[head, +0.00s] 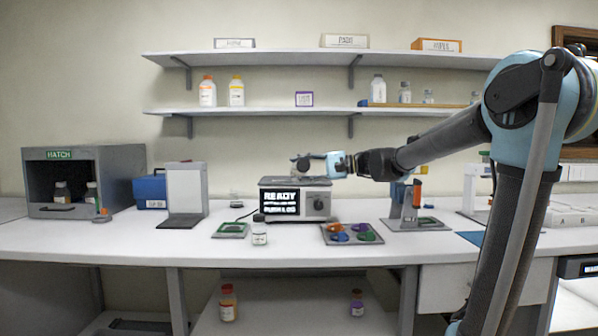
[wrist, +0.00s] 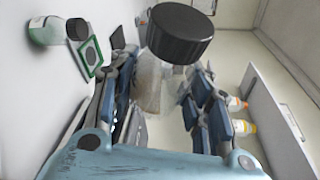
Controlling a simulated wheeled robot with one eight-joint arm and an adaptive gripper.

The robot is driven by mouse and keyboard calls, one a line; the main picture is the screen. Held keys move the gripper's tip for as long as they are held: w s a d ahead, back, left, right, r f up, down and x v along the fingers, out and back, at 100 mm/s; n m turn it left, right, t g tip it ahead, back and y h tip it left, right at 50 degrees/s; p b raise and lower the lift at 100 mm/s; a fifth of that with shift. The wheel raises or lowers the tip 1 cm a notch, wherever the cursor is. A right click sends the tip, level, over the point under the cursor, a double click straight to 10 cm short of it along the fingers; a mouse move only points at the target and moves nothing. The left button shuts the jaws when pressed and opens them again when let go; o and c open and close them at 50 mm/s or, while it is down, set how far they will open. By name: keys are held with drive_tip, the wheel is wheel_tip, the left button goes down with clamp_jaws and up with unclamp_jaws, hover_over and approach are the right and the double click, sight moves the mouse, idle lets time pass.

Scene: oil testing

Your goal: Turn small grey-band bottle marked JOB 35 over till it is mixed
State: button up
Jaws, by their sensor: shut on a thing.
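My gripper (head: 308,164) is held level above the display machine in the head view. In the wrist view its two blue-grey fingers (wrist: 163,100) are closed around a small bottle with a pale, see-through body (wrist: 150,85) and a wide black cap (wrist: 180,35). The bottle appears to lie on its side, clear of the bench, with its cap toward the bench's front. The fingers cover part of its body, and I cannot see its band or read any job mark.
The display machine (head: 279,203) reads READY. A tray of coloured discs (head: 350,238) and a stand with an orange handle (head: 414,208) are to the right. The hatch box (head: 112,165) holds bottles. Shelves (head: 290,112) run behind.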

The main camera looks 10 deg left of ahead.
drive_tip(key=shift+m, duration=0.5)
drive_tip(key=shift+h, duration=0.3)
drive_tip(key=shift+m+g+h, duration=0.3)
drive_tip(key=shift+m+h, duration=0.2)
drive_tip(key=shift+m, duration=0.6)
drive_tip(key=m+g+h, duration=0.1)
drive_tip(key=m, duration=0.1)
drive_tip(key=shift+m, duration=0.3)
drive_tip(key=shift+m, duration=0.3)
drive_tip(key=shift+m+g+h, duration=0.5)
drive_tip(key=shift+m+g, duration=0.2)
drive_tip(key=shift+m, duration=0.3)
drive_tip(key=shift+m+g+h, duration=0.4)
drive_tip(key=shift+m+g, duration=0.4)
drive_tip(key=shift+m, duration=0.4)
